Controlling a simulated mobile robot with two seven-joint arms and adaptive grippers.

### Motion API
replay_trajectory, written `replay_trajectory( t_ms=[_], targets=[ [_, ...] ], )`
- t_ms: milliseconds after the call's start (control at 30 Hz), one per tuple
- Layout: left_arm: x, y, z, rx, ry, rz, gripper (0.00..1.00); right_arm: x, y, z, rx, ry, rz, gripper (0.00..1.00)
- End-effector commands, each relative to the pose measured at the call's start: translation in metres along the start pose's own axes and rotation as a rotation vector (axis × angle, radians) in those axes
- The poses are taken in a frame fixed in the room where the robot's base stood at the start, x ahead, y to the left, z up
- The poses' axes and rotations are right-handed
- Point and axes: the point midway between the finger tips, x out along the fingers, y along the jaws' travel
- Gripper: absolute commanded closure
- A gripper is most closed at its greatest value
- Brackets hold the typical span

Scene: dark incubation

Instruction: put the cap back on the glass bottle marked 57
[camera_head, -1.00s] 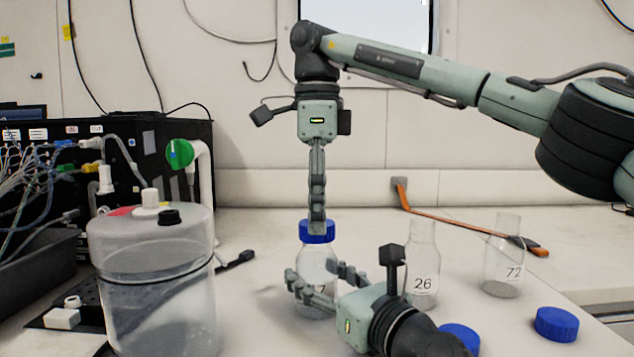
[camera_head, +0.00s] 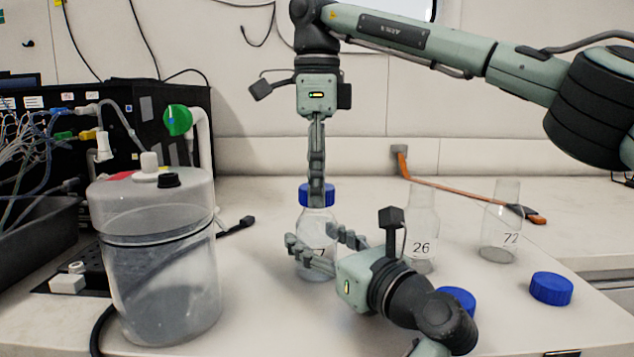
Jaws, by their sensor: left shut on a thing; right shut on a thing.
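A clear glass bottle (camera_head: 316,227) stands on the bench. Its label is mostly hidden by my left gripper; only what looks like a 7 shows. My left gripper (camera_head: 313,240) is shut on the bottle's body, one finger on each side. A blue screw cap (camera_head: 331,194) sits at the bottle's mouth, looking level and in line with the neck. My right gripper (camera_head: 317,201) points straight down from above and is shut on this cap. I cannot tell whether the cap is threaded on.
Open bottles marked 26 (camera_head: 421,225) and 72 (camera_head: 499,232) stand to the right. Two loose blue caps (camera_head: 552,289) (camera_head: 459,298) lie at front right, one partly behind my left arm. A large clear vessel (camera_head: 160,275) stands at left. An orange-handled tool (camera_head: 455,190) lies behind.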

Motion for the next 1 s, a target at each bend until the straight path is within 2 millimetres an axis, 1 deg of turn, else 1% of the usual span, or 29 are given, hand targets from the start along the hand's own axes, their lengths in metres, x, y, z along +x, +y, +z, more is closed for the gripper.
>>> replay_trajectory(
  t_ms=[67, 200, 267, 400, 433, 567, 600, 867, 933, 1000],
  targets=[
    [0.000, 0.000, 0.000, 0.001, 0.000, 0.000, 1.00, 0.000, 0.000, 0.000, 0.084, 0.000, -0.001, 0.90],
    [0.000, 0.000, 0.000, 0.001, 0.000, 0.000, 1.00, 0.000, 0.000, 0.000, 0.328, -0.001, 0.000, 0.90],
    [0.000, 0.000, 0.000, 0.001, 0.000, 0.000, 1.00, 0.000, 0.000, 0.000, 0.419, -0.001, 0.000, 0.90],
    [0.000, 0.000, 0.000, 0.001, 0.000, 0.000, 1.00, 0.000, 0.000, 0.000, 0.403, -0.001, -0.001, 0.90],
    [0.000, 0.000, 0.000, 0.001, 0.000, 0.000, 1.00, 0.000, 0.000, 0.000, 0.403, -0.001, -0.001, 0.53],
    [0.000, 0.000, 0.000, 0.001, 0.000, 0.000, 1.00, 0.000, 0.000, 0.000, 0.402, -0.001, -0.001, 0.37],
    [0.000, 0.000, 0.000, 0.001, 0.000, 0.000, 1.00, 0.000, 0.000, 0.000, 0.401, -0.001, -0.001, 0.35],
    [0.000, 0.000, 0.000, 0.000, 0.000, 0.000, 1.00, -0.001, 0.000, 0.000, 0.401, -0.001, -0.001, 0.35],
    [0.000, 0.000, 0.000, 0.000, 0.000, 0.000, 1.00, -0.006, 0.000, 0.000, 0.401, -0.001, -0.002, 0.35],
    [0.000, 0.000, 0.000, 0.000, 0.000, 0.000, 1.00, -0.016, 0.000, 0.001, 0.400, -0.003, -0.003, 0.35]
  ],
)
